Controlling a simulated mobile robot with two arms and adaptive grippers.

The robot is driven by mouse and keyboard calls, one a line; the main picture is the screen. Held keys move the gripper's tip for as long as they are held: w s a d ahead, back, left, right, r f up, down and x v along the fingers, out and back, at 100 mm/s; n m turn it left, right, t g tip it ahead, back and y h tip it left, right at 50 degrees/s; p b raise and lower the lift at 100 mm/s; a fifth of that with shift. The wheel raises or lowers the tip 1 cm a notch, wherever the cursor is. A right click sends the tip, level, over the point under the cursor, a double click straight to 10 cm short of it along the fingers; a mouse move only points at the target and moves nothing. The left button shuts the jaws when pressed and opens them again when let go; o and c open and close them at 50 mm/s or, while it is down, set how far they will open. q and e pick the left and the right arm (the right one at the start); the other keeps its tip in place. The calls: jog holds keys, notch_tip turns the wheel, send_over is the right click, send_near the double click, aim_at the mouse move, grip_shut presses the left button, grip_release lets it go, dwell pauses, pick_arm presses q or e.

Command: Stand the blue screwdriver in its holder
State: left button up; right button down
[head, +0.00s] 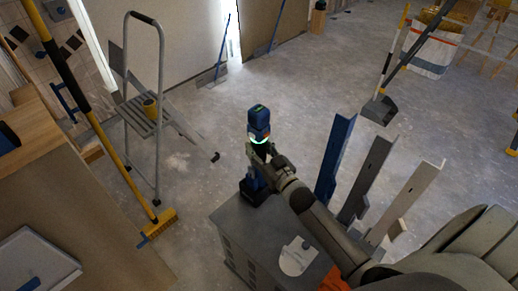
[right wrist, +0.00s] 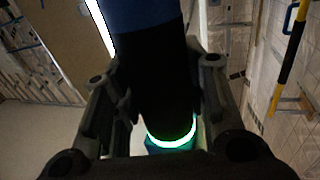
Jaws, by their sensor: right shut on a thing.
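The blue screwdriver (head: 259,119) is a power tool with a blue top and a glowing green ring. It is roughly upright above the far corner of the grey cabinet (head: 240,222). My right gripper (head: 262,153) is shut on its dark part just below the ring. The right wrist view shows this dark body (right wrist: 155,80) between the two fingers (right wrist: 160,100). Below the gripper, a blue and black piece (head: 254,190) is at the cabinet's corner. I cannot tell whether this is the holder or the tool's lower end. My left gripper is not seen.
Blue and grey metal profiles (head: 333,160) stand right of the cabinet. A stepladder (head: 145,115) and a yellow broom (head: 158,221) stand at left. The concrete floor beyond the cabinet is mostly clear.

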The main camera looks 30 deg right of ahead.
jog(key=shift+r, duration=0.1)
jog(key=shift+f+b, duration=0.7)
jog(key=shift+f, duration=0.4)
dwell(0.8)
jog(key=c, duration=0.8)
grip_release()
jog(key=shift+a, duration=0.1)
jog(key=shift+o, duration=0.4)
jog(key=shift+s+f, duration=0.1)
jog(key=shift+f, duration=0.3)
jog(key=o, duration=0.7)
jog(key=shift+r, duration=0.1)
